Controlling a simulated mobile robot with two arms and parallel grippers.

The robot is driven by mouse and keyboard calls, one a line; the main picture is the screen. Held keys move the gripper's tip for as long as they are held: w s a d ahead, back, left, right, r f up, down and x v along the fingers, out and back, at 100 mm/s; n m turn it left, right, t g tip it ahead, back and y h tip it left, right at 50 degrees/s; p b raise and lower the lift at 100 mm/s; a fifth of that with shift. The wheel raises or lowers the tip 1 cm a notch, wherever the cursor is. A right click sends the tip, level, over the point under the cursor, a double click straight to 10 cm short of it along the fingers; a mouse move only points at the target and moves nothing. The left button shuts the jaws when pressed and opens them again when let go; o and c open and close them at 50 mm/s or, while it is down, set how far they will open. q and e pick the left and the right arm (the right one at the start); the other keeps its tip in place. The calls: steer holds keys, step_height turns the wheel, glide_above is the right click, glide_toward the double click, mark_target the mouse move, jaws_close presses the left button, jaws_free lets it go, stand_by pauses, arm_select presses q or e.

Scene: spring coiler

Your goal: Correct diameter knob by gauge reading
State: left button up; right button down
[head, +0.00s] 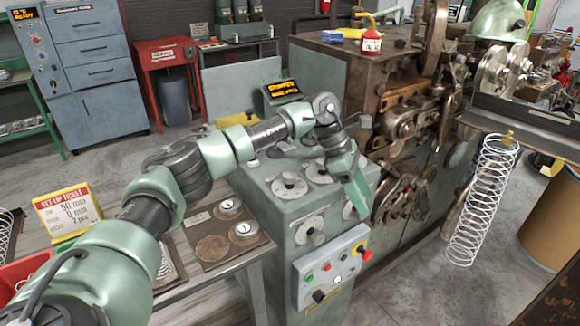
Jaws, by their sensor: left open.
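A green control console (262,205) stands in the middle of the head view. Its sloped top carries several round knobs, among them a left one (289,185) and a front one (309,230). I cannot read which is the diameter knob. My left gripper (359,200) is open, pointing down over the console's right side, close to a partly hidden dial; contact cannot be told. A set-up ticket (68,211) at left reads about 50 mm, 0 mm, 7 pcs. A brown board with round metal pieces (213,247) lies on the bench; no gauge reading is legible. My right gripper is out of view.
A button panel (331,268) with a red emergency stop is on the console's front. An amber display (282,89) stands behind. The coiling machine (420,120) fills the right, with a long wire spring (484,198) hanging beside it. A red bin (22,278) is at lower left.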

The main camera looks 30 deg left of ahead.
mark_target(289, 174)
arm_select(q)
steer(key=s+a+r+y, duration=0.1)
steer(key=a+r+y, duration=0.1)
steer(key=a, duration=0.4)
steer(key=s+a+r+y, duration=0.1)
steer(key=a+r+y, duration=0.1)
steer(key=a+r, duration=0.2)
steer(key=s+a+r+y, duration=0.1)
steer(key=a+r+y, duration=0.1)
steer(key=a, duration=0.6)
steer(key=shift+s+r+m+g, duration=0.2)
steer(key=shift+r+m+g, duration=0.2)
steer(key=shift+r, duration=0.45)
steer(key=shift+s+a, duration=0.15)
steer(key=shift+a, duration=0.15)
step_height(289, 174, down, 7)
steer(key=shift+r+p, duration=0.15)
steer(key=shift+p, duration=0.85)
steer(key=shift+d+f, duration=0.1)
steer(key=shift+f, duration=0.3)
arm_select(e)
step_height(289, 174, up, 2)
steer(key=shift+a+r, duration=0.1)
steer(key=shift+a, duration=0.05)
arm_select(q)
jaws_close()
